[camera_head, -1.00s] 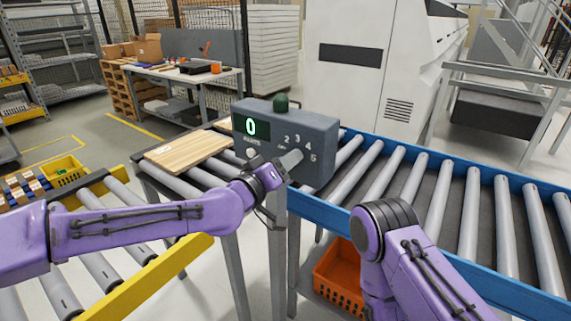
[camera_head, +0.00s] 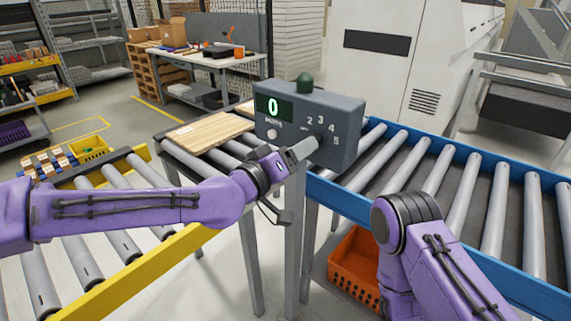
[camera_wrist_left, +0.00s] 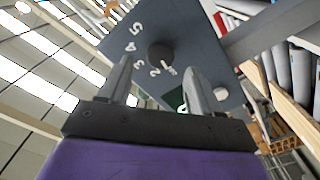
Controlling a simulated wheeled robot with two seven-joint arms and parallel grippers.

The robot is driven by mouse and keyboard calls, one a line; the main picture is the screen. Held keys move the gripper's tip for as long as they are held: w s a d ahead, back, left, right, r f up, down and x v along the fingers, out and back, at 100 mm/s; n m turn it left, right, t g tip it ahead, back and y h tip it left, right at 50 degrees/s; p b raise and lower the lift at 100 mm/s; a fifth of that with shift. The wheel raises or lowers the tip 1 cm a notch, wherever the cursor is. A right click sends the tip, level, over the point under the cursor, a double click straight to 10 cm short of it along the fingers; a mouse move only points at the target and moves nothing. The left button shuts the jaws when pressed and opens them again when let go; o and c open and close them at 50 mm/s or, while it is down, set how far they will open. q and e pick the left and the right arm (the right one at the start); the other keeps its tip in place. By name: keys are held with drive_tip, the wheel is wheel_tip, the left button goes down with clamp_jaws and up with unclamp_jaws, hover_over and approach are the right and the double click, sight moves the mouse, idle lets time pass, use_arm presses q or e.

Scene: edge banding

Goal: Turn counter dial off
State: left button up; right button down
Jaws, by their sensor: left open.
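The grey counter box (camera_head: 345,112) stands on a post beside the conveyor, with a green display (camera_head: 273,107) reading 0. Its dark round dial (camera_wrist_left: 160,53) shows in the left wrist view, with numbers 2 to 5 around it and a small white mark near its edge. I cannot tell which setting the dial points to. My left gripper (camera_head: 300,150) is open in front of the box face, and its fingers hide most of the dial in the head view. In the left wrist view the fingers (camera_wrist_left: 157,66) stand on either side of the dial, apparently short of it. My right gripper is out of view.
A green dome (camera_head: 305,84) tops the box, and a white button (camera_head: 272,134) sits below the display. A wooden board (camera_head: 205,131) lies on the rollers at left. A blue-railed roller conveyor (camera_head: 462,190) runs right, above an orange crate (camera_head: 355,265).

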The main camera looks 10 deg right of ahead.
use_arm(q)
drive_tip(key=b+v, duration=0.1)
drive_tip(key=v, duration=0.5)
drive_tip(key=shift+s+a, duration=0.1)
